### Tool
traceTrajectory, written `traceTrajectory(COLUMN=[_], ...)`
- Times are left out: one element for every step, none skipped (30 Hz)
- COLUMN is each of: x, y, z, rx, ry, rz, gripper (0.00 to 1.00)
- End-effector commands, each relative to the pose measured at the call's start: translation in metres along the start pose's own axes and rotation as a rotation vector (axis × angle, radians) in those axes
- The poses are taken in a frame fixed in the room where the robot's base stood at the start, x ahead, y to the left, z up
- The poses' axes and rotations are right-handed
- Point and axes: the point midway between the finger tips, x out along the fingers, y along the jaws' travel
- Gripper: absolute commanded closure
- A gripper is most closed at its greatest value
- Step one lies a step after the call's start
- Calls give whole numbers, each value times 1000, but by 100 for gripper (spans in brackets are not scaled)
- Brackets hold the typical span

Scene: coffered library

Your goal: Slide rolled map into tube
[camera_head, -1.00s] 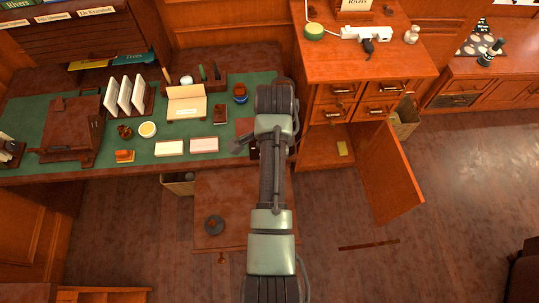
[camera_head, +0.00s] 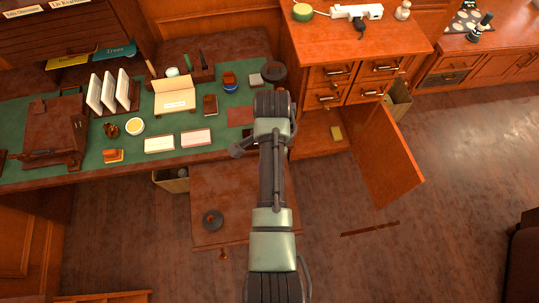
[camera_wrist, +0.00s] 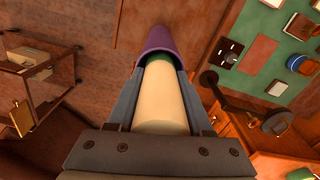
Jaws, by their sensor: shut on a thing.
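In the wrist view my gripper (camera_wrist: 162,76) is shut on a cream roll (camera_wrist: 162,105), which looks like the rolled map. The roll lies lengthwise between the two fingers and points away from the wrist. A narrow green band (camera_wrist: 161,62) shows near its far end. Beyond it is a wider purple sleeve-like piece (camera_wrist: 157,42) that curves around that end. I cannot tell whether this purple piece is the tube or part of the roll. The gripper and roll are hidden behind my arm in the head view, and no tube is clearly visible there.
The green-topped desk (camera_head: 95,158) carries an open cream box (camera_head: 174,94), several white cards and small items. A cabinet door (camera_head: 385,155) stands open to the right.

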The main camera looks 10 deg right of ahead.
Motion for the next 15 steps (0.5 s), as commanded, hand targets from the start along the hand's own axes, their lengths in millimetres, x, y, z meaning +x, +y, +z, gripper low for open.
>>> traceTrajectory(x=[1,1,1,1,1,1,1,1,1,1,1,1,1,1,1], y=[0,0,0,0,0,0,0,0,0,0,0,0,0,0,0], z=[0,0,0,0,0,0,0,0,0,0,0,0,0,0,0], rx=[0,0,0,0,0,0,0,0,0,0,0,0,0,0,0], ry=[0,0,0,0,0,0,0,0,0,0,0,0,0,0,0], rz=[0,0,0,0,0,0,0,0,0,0,0,0,0,0,0], gripper=[100,100,100,100,100,100,100,100,100,48,42,35,30,24,17])
